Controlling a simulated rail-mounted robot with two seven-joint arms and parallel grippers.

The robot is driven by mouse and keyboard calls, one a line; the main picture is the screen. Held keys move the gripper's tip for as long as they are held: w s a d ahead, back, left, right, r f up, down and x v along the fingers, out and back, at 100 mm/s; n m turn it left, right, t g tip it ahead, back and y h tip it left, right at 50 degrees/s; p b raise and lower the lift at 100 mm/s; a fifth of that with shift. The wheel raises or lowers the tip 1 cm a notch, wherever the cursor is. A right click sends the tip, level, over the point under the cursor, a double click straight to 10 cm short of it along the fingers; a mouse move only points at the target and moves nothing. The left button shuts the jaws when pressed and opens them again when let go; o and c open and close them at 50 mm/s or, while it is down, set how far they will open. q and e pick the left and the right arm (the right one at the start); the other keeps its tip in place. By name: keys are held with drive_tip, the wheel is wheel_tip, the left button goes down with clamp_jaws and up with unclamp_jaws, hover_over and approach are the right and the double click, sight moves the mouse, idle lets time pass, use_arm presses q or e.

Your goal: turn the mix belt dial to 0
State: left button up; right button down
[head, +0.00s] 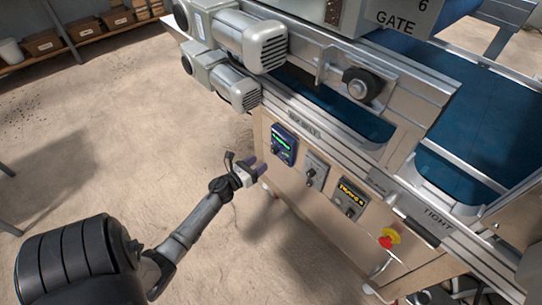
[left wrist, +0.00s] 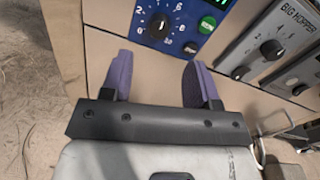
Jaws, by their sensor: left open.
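The mix belt dial is a round black knob (left wrist: 160,25) on a blue panel (left wrist: 210,12), with white numbers around it; I cannot read for sure where its pointer stands. In the head view the blue panel (head: 284,145) is on the machine's side, under the "MIX BELT" label. My left gripper (head: 257,167) is just left of and below that panel. In the left wrist view its two purple fingers (left wrist: 155,68) are apart and empty, just below the knob and not around it. My right gripper is not in view.
Right of the blue panel are a grey panel with a black knob (head: 311,178), labelled "BIG HOPPER" in the wrist view, another panel with a lit display (head: 349,198) and a red emergency button (head: 389,238). Motors (head: 240,85) jut out above. Floor (head: 130,120) at left is clear.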

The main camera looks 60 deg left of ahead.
sight(272, 152)
use_arm(q)
drive_tip(key=b+x, duration=0.2)
drive_tip(key=x, duration=0.5)
drive_tip(key=shift+w, duration=0.25)
drive_tip(key=shift+c, duration=0.5)
drive_tip(key=shift+c, duration=0.8)
drive_tip(key=c, duration=0.7)
drive_tip(key=shift+o, duration=0.2)
drive_tip(key=shift+r+n, duration=0.1)
drive_tip(key=shift+n, duration=0.2)
